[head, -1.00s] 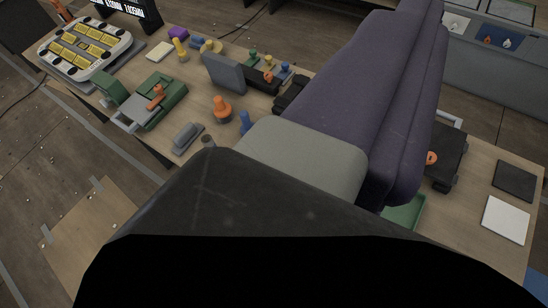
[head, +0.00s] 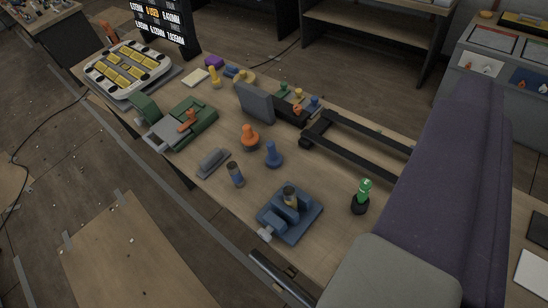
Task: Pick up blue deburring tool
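A blue tool (head: 274,155) with a rounded handle and a wider base stands upright on the workbench (head: 215,135), near its middle. It looks like the blue deburring tool, but the picture is too small to be certain. A smaller blue piece (head: 314,104) stands farther back among small coloured pieces. My gripper's fingers are not visible, so I cannot tell their state. A large purple and grey part of my arm covers the right side of the bench and hides what lies beneath.
An orange tool (head: 250,138) stands close behind-left of the blue one. A dark cylinder (head: 236,174) is to its front left, a blue vise (head: 290,212) in front, and a green-handled tool (head: 361,196) at right. A black frame (head: 350,143) lies behind right.

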